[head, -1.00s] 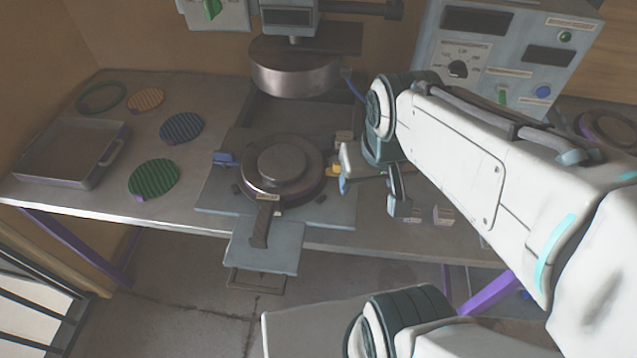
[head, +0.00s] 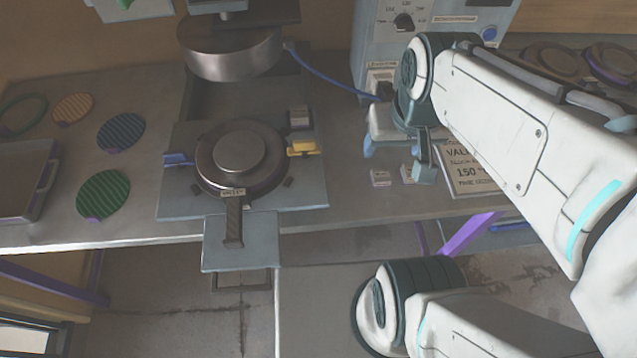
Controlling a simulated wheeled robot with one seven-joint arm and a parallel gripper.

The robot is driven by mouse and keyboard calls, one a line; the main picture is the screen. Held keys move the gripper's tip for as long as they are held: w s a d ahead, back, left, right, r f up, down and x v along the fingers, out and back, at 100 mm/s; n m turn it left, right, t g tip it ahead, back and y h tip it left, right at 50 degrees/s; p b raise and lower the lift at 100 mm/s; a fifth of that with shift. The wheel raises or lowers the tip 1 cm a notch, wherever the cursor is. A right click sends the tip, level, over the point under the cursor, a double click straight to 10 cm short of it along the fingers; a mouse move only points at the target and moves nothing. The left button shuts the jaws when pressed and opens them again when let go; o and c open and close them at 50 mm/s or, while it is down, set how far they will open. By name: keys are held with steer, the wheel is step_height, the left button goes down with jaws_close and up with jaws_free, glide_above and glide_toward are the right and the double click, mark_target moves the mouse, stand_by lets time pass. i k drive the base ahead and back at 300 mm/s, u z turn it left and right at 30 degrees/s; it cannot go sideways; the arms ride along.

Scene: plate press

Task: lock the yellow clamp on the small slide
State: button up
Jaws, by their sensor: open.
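The yellow clamp (head: 303,147) sits at the right side of the round metal plate (head: 240,158) on the small slide (head: 300,196). Whether the clamp is locked cannot be told. A blue clamp (head: 176,159) sits at the plate's left side. My gripper (head: 394,158) is open and empty, to the right of the slide and apart from the yellow clamp.
The metal press head (head: 232,52) hangs behind and above the slide. Two small labelled blocks (head: 381,178) and a placard (head: 466,171) are near my gripper. A control box (head: 440,32) with a blue cable (head: 335,80) stands behind. Ribbed discs (head: 103,194) lie at left.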

mark_target(304, 149)
steer(key=u, duration=0.4)
steer(key=k, duration=0.4)
steer(key=u, duration=0.8)
